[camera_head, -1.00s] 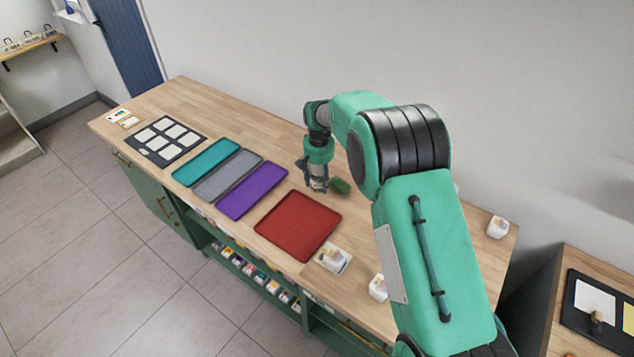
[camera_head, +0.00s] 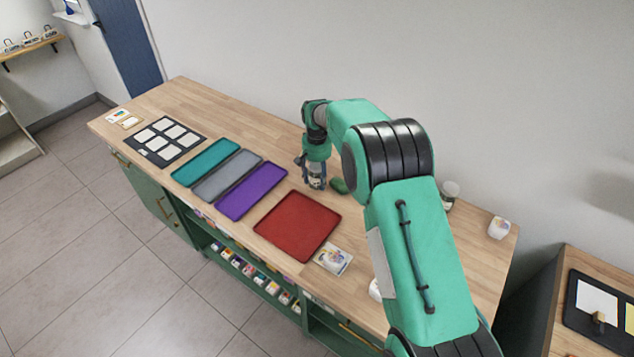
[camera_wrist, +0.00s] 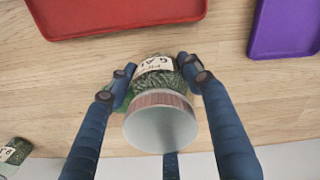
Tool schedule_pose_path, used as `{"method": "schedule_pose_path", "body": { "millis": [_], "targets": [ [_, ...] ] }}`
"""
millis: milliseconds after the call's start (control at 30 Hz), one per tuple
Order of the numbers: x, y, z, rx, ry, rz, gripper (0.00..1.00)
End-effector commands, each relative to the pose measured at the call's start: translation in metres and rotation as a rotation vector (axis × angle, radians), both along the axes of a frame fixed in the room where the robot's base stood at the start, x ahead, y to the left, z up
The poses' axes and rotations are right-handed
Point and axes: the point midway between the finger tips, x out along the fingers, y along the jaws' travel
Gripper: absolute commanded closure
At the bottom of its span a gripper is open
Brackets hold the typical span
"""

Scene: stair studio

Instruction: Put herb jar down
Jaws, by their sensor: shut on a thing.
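My gripper (camera_head: 315,186) is shut on the herb jar (camera_wrist: 160,100), a clear jar of green herbs with a pale lettered label and a wide, light round end facing the wrist camera. The fingers press on both sides of it in the wrist view. In the head view the jar (camera_head: 317,170) shows between the fingers, low over the wooden counter (camera_head: 255,120), behind the purple and red trays. I cannot tell whether its base touches the wood.
A green object (camera_head: 339,186) lies close beside my gripper. The red tray (camera_head: 297,226) and purple tray (camera_head: 251,191) are in front. Another jar (camera_head: 450,194) stands right of my arm, and a white cup (camera_head: 499,228) is near the right end. Bare wood lies left of my gripper.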

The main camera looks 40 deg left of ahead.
Motion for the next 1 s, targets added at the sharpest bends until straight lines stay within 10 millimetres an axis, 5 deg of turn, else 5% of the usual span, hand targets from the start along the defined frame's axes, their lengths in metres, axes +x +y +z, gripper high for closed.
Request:
{"method": "schedule_pose_path", "body": {
  "millis": [167,600,633,700,1000],
  "targets": [
    [0.0,0.0,-0.017,0.0,0.0,0.0,0.85],
    [0.0,0.0,-0.02,0.0,0.0,0.0,0.85],
    [0.0,0.0,-0.021,0.0,0.0,0.0,0.48],
    [0.0,0.0,-0.021,0.0,0.0,0.0,0.34],
    [0.0,0.0,-0.021,0.0,0.0,0.0,0.31]
  ]
}}
